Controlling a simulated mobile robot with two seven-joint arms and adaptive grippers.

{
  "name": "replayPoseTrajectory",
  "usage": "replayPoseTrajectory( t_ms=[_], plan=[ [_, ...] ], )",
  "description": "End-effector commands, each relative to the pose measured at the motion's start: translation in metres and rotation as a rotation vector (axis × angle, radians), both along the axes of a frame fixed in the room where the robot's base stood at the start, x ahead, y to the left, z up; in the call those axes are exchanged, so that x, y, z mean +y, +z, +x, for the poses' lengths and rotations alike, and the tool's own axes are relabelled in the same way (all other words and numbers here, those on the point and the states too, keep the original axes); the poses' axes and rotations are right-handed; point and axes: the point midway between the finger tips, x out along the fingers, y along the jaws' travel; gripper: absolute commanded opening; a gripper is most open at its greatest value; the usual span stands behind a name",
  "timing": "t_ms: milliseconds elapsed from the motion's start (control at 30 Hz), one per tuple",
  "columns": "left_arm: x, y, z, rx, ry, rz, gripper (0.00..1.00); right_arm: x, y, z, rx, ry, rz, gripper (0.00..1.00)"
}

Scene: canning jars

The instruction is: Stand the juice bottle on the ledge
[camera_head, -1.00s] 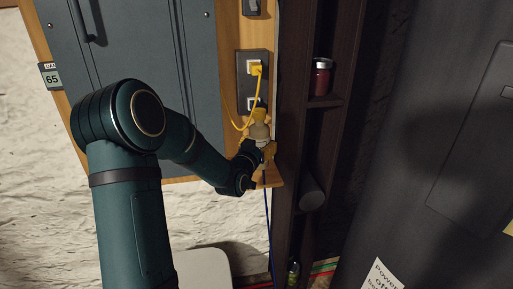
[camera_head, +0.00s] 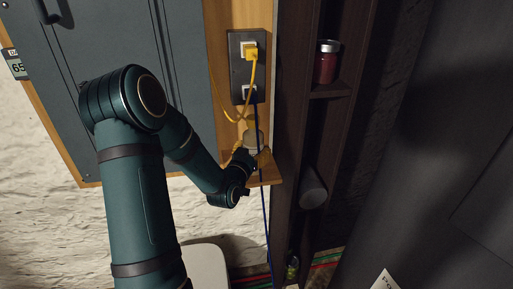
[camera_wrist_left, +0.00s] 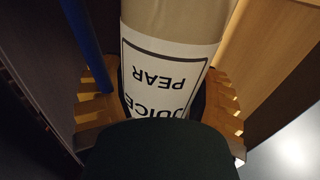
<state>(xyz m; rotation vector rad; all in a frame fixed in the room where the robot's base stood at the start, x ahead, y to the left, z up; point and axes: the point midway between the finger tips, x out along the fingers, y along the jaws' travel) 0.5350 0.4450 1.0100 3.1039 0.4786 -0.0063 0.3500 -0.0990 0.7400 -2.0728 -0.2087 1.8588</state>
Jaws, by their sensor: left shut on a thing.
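The juice bottle (camera_head: 252,137) is pale beige. In the left wrist view the bottle (camera_wrist_left: 170,20) has a white label, upside down, reading JUICE PEAR. My left gripper (camera_head: 250,154) is shut around it, with the fingers on both sides of the label. The wooden ledge (camera_head: 268,174) is a small shelf at the lower edge of the wood panel. The bottle is at the ledge, below the socket plate. Its base is hidden by my gripper, so I cannot tell whether it touches the ledge. My right gripper is not in view.
A socket plate (camera_head: 236,78) holds a yellow plug and cable (camera_head: 251,88). A blue cable (camera_head: 264,208) hangs down close by the bottle and ledge. A dark shelf unit to the right holds a red jar (camera_head: 326,66) and a grey cylinder (camera_head: 312,188).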

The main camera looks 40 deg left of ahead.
Motion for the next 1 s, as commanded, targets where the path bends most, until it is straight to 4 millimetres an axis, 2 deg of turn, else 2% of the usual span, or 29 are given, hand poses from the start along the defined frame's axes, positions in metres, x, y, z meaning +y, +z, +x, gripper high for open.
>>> replayPoseTrajectory(
  t_ms=[467, 500, 567, 1000],
  plan=[
    [-0.0005, -0.0036, -0.0028, -0.001, 0.001, 0.001, 0.22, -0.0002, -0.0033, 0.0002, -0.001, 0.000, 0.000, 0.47],
    [-0.0004, -0.0033, -0.0030, 0.001, 0.001, 0.000, 0.82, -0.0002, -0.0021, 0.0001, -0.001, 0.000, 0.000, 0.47],
    [-0.0004, -0.0029, -0.0030, 0.001, 0.001, 0.000, 0.99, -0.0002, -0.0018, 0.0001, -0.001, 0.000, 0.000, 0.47],
    [-0.0003, 0.0002, -0.0026, 0.000, 0.001, 0.001, 0.99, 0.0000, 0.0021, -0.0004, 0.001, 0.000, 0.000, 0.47]
  ],
)
